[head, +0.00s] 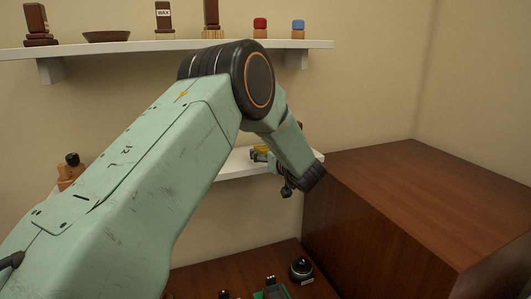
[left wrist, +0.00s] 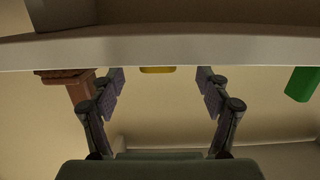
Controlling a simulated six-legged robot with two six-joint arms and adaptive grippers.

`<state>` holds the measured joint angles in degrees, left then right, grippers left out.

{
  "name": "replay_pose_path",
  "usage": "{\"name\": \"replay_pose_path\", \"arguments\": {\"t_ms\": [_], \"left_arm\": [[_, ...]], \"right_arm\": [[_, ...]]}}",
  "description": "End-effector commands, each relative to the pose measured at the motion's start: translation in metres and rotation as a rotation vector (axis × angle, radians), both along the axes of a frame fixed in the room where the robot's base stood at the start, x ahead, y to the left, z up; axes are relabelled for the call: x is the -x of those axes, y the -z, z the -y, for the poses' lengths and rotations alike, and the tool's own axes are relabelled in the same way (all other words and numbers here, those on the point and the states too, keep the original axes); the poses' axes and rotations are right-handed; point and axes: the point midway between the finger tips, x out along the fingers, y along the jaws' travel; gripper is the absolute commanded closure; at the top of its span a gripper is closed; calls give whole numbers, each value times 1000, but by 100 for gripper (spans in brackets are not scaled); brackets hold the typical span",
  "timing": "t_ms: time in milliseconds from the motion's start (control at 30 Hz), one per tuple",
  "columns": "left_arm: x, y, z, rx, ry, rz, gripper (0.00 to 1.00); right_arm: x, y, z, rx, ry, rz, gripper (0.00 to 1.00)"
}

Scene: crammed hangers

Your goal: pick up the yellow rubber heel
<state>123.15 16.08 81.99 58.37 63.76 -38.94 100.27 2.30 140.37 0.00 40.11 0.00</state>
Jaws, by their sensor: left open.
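The yellow rubber heel (head: 262,149) is a small patch of yellow on the white lower shelf (head: 236,166), largely hidden by my left gripper (head: 260,156). In the left wrist view, which looks upside down, the heel (left wrist: 157,69) shows as a yellow strip at the shelf edge (left wrist: 160,50). It lies between the two open fingers of my left gripper (left wrist: 160,80) in that picture, with gaps on both sides. The fingers are apart and hold nothing. How far the heel is beyond the fingertips is hard to tell. My right gripper is in neither view.
A brown block (left wrist: 68,77) and a green object (left wrist: 302,84) flank the heel. A wooden cabinet (head: 420,190) stands right of the lower shelf. The upper shelf (head: 150,47) holds bottles, a bowl and stamps. A dark-knobbed item (head: 301,268) and others sit below.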

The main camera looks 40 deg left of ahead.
Motion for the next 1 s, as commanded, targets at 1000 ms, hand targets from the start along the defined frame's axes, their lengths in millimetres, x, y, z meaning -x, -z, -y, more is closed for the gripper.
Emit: {"name": "replay_pose_path", "arguments": {"t_ms": [1000], "left_arm": [[-24,10,-39,-1,5,0,55]], "right_arm": [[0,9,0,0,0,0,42]]}}
